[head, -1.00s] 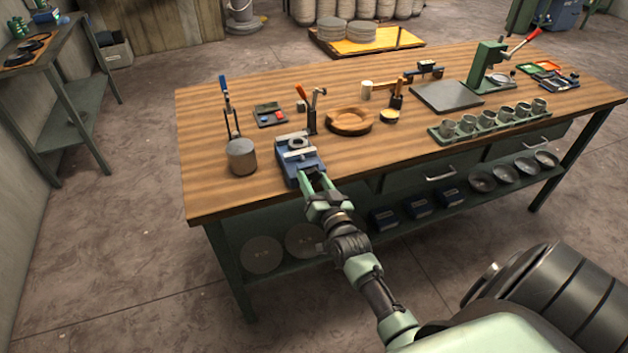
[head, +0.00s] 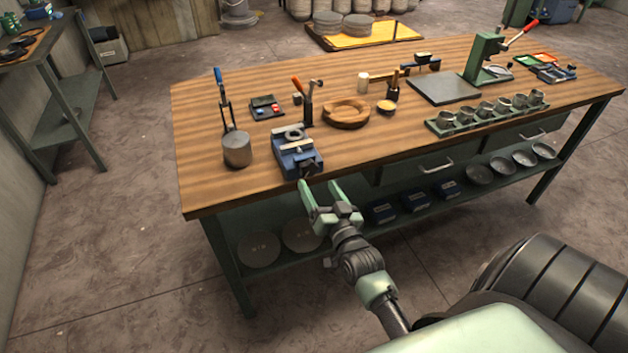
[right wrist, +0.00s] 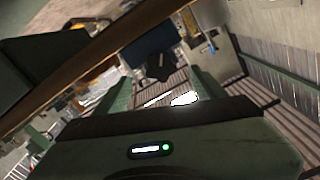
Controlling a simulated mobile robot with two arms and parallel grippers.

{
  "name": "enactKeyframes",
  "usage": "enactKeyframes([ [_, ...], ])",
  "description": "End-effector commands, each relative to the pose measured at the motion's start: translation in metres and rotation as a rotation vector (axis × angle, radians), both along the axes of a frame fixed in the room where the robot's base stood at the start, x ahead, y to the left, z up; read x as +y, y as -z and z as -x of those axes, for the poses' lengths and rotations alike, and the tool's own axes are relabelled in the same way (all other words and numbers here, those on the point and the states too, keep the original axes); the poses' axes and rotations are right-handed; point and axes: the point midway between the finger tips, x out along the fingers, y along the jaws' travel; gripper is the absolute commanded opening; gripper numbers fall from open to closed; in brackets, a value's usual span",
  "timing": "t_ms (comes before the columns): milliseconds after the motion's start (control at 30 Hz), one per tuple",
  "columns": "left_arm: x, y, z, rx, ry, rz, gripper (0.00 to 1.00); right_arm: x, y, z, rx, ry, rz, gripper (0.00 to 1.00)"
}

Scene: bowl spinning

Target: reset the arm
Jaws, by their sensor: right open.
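My right gripper (head: 320,192) is open and empty, just off the front edge of the wooden workbench (head: 220,190). Its two green fingers are spread apart, close to the front of the blue vise (head: 296,155) but apart from it. The vise stands at the bench's front edge with a metal ring on top. In the right wrist view the green fingers (right wrist: 160,92) are spread with nothing clearly held between them; the view is strongly tilted. My left gripper is not in view.
A grey cylinder tool (head: 237,149) stands left of the vise. A wooden bowl (head: 346,114) and a hammer in a holder (head: 308,102) are behind it. A green rack of cups (head: 490,117) lies right. Open floor is in front of the bench.

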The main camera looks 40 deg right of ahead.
Motion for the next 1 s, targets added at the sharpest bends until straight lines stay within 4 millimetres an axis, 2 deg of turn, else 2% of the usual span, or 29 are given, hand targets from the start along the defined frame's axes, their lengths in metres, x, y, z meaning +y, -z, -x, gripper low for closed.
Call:
enactKeyframes([
  [100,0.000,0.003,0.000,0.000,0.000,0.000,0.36,0.003,0.001,0.012,0.001,0.000,0.000,0.70],
  [200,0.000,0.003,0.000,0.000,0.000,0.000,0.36,0.003,0.000,0.015,-0.001,0.000,0.000,0.70],
  [667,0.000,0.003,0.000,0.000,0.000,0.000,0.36,0.003,-0.001,0.015,-0.001,0.000,0.000,0.70],
  [767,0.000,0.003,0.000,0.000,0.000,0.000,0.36,0.005,0.004,0.015,0.010,-0.003,0.001,0.70],
  [867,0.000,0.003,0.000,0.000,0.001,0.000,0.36,0.012,0.031,0.016,0.068,-0.018,0.003,0.70],
  [967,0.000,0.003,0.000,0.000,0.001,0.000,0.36,0.028,0.085,0.023,0.185,-0.054,0.010,0.70],
  [1000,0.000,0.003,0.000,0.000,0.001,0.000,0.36,0.037,0.111,0.029,0.246,-0.074,0.015,0.70],
])
